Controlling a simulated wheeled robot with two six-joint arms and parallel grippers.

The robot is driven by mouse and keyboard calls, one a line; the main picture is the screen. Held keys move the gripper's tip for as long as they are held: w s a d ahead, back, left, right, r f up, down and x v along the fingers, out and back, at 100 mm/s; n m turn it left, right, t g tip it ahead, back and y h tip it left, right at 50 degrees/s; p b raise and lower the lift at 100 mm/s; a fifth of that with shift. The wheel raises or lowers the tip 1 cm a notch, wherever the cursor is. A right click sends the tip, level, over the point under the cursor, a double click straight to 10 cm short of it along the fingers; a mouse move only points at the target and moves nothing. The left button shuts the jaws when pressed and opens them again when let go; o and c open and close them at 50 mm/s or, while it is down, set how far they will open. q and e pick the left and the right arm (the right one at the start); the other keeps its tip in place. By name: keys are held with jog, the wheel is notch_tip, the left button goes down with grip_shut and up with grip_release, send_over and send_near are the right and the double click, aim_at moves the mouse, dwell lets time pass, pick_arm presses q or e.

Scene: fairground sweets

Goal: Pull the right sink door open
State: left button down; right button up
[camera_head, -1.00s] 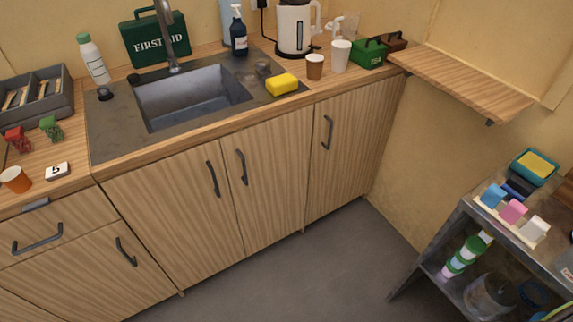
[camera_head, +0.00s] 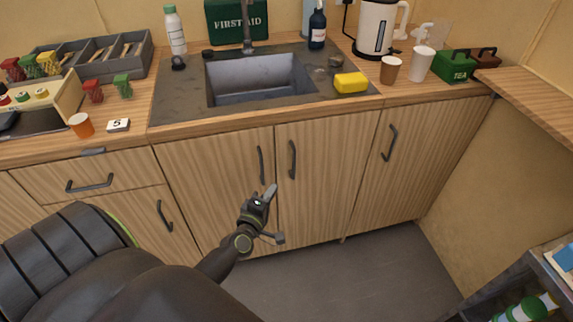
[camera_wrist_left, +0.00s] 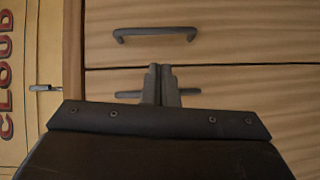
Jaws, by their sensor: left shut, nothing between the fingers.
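The right sink door (camera_head: 328,195) is a striped light-wood panel, closed, with a dark bar handle (camera_head: 292,159) near its upper left edge. The left sink door (camera_head: 205,195) is closed beside it, its handle (camera_head: 260,165) close by. My left gripper (camera_head: 270,193) is shut and empty, in front of the doors and lower than both handles in the head view. In the left wrist view the right door's handle (camera_wrist_left: 155,33) lies across the top, clear of the fingers (camera_wrist_left: 162,72). The left door's handle (camera_wrist_left: 130,94) is partly hidden behind the fingers. My right gripper is not in view.
The counter edge (camera_head: 230,131) runs above the doors, with the sink (camera_head: 258,80) and a yellow sponge (camera_head: 351,82) on top. Another closed door (camera_head: 410,170) stands to the right. Grey floor (camera_head: 370,275) in front is clear. A shelf unit is at the lower right.

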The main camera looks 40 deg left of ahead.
aim_at(286, 162)
pick_arm(q)
jog(key=shift+n+t, duration=0.3)
jog(key=shift+n, duration=0.4)
jog(key=r+x, duration=0.1)
jog(key=x, duration=0.6)
jog(key=r+x, duration=0.1)
jog(key=x, duration=0.2)
jog(key=shift+w+a+r+b, duration=0.2)
jog(key=shift+w+r+b, duration=0.1)
jog(key=shift+b, duration=0.05)
jog(key=shift+s+d, duration=0.1)
